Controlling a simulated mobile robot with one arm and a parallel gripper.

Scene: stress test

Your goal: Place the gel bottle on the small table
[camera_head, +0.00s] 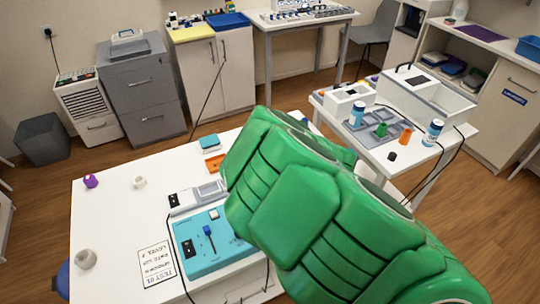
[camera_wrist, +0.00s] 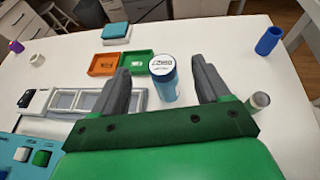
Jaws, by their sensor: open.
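A blue bottle with a white, printed cap (camera_wrist: 162,78) stands upright on the white worktable (camera_wrist: 235,35) in the wrist view. I take it for the gel bottle, though its label is too small to read. My gripper (camera_wrist: 163,68) is open, with one dark finger on each side of the bottle; whether either touches it I cannot tell. In the head view my green arm hides the bottle and the gripper. The small white table (camera_head: 415,156) is at the right in the head view, beyond my arm.
The small table holds two blue-and-white bottles (camera_head: 357,113) (camera_head: 432,132), a grey tray (camera_head: 375,141), an orange cup (camera_head: 405,136) and white boxes. Near my gripper are an orange tray (camera_wrist: 105,64), a green tray (camera_wrist: 135,62), a blue cup (camera_wrist: 269,41) and a small grey-capped container (camera_wrist: 259,101).

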